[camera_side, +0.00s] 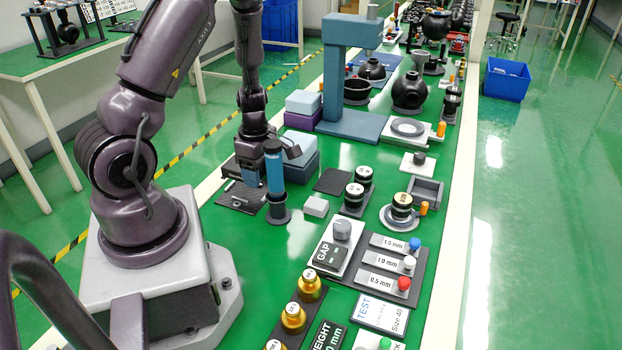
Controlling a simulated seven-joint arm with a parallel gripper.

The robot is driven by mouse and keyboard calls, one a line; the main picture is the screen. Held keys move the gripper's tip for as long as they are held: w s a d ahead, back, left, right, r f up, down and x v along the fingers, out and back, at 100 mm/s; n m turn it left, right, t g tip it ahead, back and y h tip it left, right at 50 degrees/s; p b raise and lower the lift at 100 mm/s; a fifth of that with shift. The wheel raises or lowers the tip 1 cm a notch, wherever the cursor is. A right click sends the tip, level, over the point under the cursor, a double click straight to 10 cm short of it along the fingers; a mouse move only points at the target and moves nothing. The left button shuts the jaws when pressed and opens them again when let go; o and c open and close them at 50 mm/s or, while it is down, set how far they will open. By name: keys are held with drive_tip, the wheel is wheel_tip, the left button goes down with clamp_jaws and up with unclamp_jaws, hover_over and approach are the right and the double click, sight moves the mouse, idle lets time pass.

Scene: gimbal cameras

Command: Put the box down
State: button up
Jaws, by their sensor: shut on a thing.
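My gripper (268,152) is low over the left side of the green table, behind an upright blue cylinder on a dark round base (276,190). It is shut on a box, but the cylinder and the fingers hide most of the grip, so I cannot tell the box's outline. A lavender box (304,143) on a blue-purple box (303,167) shows just right of the fingers; I cannot tell whether they touch it. A dark flat plate (236,199) lies below and left of the gripper.
Behind stand a pale blue box (303,101) on a purple one and a tall blue-grey stand (346,75). A small light grey block (316,206) and a dark square pad (332,181) lie to the right. Black ringed weights (354,196) and the GAP panel (345,245) crowd the front right.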

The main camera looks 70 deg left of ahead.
wheel_tip(320, 180, up, 16)
drive_tip(key=m, duration=1.8)
hover_over(327, 190)
wheel_tip(327, 190, down, 17)
drive_tip(key=shift+f, duration=2.15)
drive_tip(key=shift+f, duration=0.15)
drive_tip(key=o, duration=1)
